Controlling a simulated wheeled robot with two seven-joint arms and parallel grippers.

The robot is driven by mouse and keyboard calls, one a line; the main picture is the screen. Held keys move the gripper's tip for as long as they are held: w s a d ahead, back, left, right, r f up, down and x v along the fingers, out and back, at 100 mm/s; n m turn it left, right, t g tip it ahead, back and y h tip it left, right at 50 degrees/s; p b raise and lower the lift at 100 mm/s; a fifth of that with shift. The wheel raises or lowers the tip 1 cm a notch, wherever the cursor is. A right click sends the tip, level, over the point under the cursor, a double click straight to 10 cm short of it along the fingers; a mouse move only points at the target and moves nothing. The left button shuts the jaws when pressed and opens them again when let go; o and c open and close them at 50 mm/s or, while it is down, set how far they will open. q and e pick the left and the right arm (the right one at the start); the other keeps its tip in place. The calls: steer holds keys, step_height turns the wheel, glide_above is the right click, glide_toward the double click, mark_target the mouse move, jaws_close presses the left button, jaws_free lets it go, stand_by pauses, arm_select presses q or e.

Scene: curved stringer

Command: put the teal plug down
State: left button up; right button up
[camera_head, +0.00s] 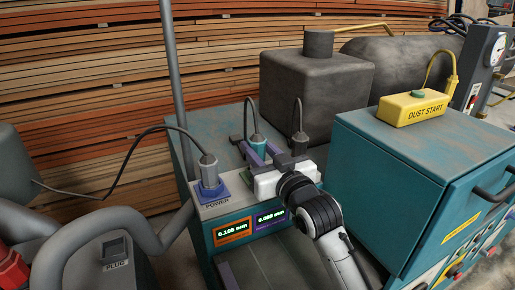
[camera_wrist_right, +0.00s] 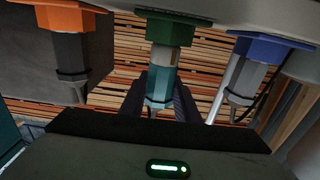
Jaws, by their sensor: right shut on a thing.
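The teal plug (camera_head: 256,143) is between the purple-grey fingers of my right gripper (camera_head: 258,150), above the top of the teal machine. In the right wrist view my right gripper (camera_wrist_right: 159,103) is shut on the teal plug (camera_wrist_right: 159,84), with a finger on each side. The plug is in line with a green socket (camera_wrist_right: 173,30). A short metallic part shows between plug and socket; I cannot tell how deep it sits. My left gripper is out of view.
A grey plug (camera_head: 208,171) stands in the blue POWER socket (camera_head: 209,191). Another grey plug (camera_wrist_right: 71,55) sits at an orange socket (camera_wrist_right: 65,17). A dark tank (camera_head: 315,90) stands behind. A teal cabinet (camera_head: 400,190) with a yellow DUST START box (camera_head: 413,108) stands at right.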

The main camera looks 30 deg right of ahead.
steer(key=shift+f, duration=0.55)
steer(key=o, duration=1.1)
steer(key=shift+r, duration=0.85)
steer(key=s+b, duration=0.1)
steer(key=s, duration=1.1)
steer(key=shift+a+f, duration=0.25)
steer(key=shift+a, duration=0.1)
